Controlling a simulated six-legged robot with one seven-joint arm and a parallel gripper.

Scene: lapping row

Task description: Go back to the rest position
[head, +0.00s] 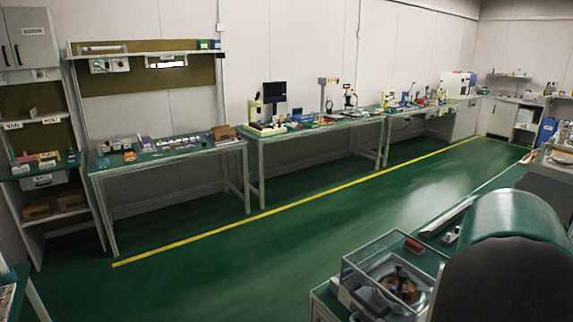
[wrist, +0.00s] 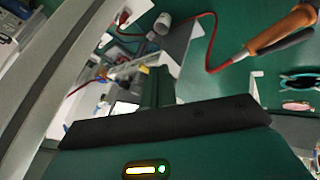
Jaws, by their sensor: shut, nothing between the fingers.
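My gripper (wrist: 158,88) shows in the wrist view as a narrow dark-green piece beyond the black bar and green housing of my wrist. It looks shut, and nothing is held in it. In the head view my gripper is not visible; a large green and black rounded part of my own arm fills the lower right. The rest position itself is not marked by anything in view.
A clear-walled box (head: 395,272) with a copper-coloured part inside stands on the near bench, beside my arm. A red cable (wrist: 213,40) and an orange-handled tool (wrist: 283,30) show in the wrist view. The green floor (head: 330,215) is clear, with benches along the far wall.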

